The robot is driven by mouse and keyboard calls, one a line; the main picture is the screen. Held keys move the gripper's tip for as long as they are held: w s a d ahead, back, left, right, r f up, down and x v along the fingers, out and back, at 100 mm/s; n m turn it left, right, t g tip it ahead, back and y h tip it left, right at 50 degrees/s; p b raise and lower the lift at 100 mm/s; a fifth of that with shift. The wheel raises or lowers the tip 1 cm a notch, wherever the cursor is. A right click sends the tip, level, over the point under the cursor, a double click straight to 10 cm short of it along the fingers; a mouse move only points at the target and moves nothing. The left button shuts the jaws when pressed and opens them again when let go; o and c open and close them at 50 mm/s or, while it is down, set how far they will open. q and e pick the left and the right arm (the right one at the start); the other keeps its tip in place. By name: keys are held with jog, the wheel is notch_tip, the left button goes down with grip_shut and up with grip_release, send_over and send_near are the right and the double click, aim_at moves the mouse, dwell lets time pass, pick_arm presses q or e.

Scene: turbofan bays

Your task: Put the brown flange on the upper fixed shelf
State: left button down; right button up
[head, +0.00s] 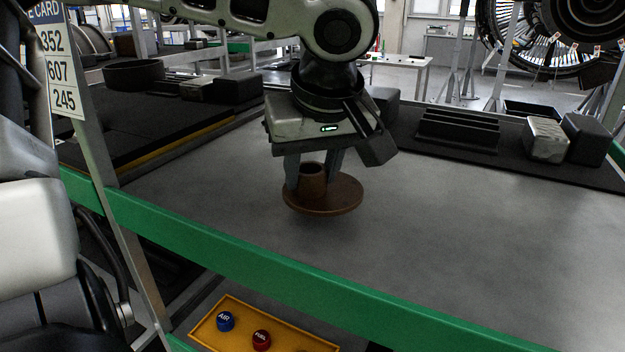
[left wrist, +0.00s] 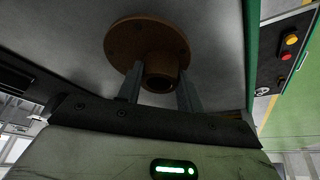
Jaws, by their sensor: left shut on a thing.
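The brown flange (head: 338,197) is a round disc with a short raised hub. My left gripper (head: 313,178) is shut on the hub, one finger on each side, with the disc facing down. The flange is over the grey shelf surface (head: 460,230) with the green front edge; a dark shadow lies just under it, and I cannot tell whether it touches. In the left wrist view the flange (left wrist: 147,50) sits between the fingers (left wrist: 160,88), with the grey surface behind it. My right gripper is not in view.
A green rail (head: 250,267) runs along the front edge. A black slotted holder (head: 457,132) and two blocks (head: 546,139) stand on a dark mat at the back right. A yellow tray (head: 212,325) with blue and red caps is below. The grey surface on the right is clear.

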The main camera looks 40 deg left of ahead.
aim_at(312, 196)
pick_arm(q)
jog(key=shift+f, duration=1.2)
jog(key=shift+f, duration=0.15)
jog(key=c, duration=0.9)
grip_release()
jog(key=shift+d, duration=0.1)
